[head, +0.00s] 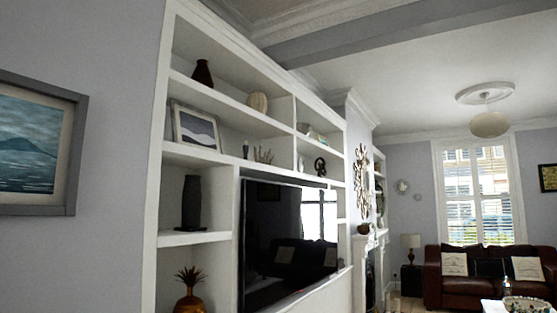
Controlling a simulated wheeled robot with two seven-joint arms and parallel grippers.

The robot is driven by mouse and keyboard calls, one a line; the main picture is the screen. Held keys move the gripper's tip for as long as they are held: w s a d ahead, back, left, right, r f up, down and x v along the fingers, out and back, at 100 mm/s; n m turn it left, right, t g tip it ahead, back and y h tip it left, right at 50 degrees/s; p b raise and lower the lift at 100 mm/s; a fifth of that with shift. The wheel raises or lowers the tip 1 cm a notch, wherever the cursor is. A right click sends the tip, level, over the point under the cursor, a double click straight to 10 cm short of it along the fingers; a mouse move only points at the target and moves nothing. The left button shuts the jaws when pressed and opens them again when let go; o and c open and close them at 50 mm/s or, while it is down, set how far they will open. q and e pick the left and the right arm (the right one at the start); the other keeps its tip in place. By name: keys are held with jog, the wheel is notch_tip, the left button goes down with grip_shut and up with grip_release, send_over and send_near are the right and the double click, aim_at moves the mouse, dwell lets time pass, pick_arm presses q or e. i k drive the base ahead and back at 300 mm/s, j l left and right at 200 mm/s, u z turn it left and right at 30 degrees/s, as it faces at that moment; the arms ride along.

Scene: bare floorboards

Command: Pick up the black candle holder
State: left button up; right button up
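I cannot tell for sure which item is the black candle holder. A small dark object (245,149) stands upright on the middle shelf beside a framed picture, too small to make out. A tall black ribbed cylinder (191,203) stands upright on a lower left shelf. A black knot-shaped object (320,167) sits in a compartment further right. Neither of my grippers is in view.
The white built-in shelving (198,157) surrounds a large black television (287,240). A dark vase (203,73), a framed picture (196,128) and a pineapple-shaped ornament (190,290) stand on it. A brown sofa (470,287) is at the far right.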

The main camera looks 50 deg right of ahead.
aim_at(245, 148)
jog(key=z, duration=1.45)
jog(key=i+l+z, duration=0.7)
jog(key=i, duration=0.3)
jog(key=i+l+z, duration=0.1)
jog(key=i+z, duration=0.25)
jog(key=i, duration=0.2)
jog(key=i+u, duration=0.1)
jog(key=i, duration=1.3)
jog(key=i+u, duration=0.1)
jog(key=i, duration=0.55)
jog(key=i+l, duration=0.15)
jog(key=i, duration=0.45)
jog(key=i+u, duration=0.6)
jog(key=u, duration=0.25)
jog(key=i+l+u, duration=0.15)
jog(key=u, duration=0.25)
jog(key=i+u, duration=0.2)
jog(key=u, duration=0.2)
jog(key=i+l+u, duration=0.15)
jog(key=u, duration=0.25)
jog(key=i+l+u, duration=0.2)
jog(key=u, duration=0.2)
jog(key=i+l+u, duration=0.15)
jog(key=u, duration=0.25)
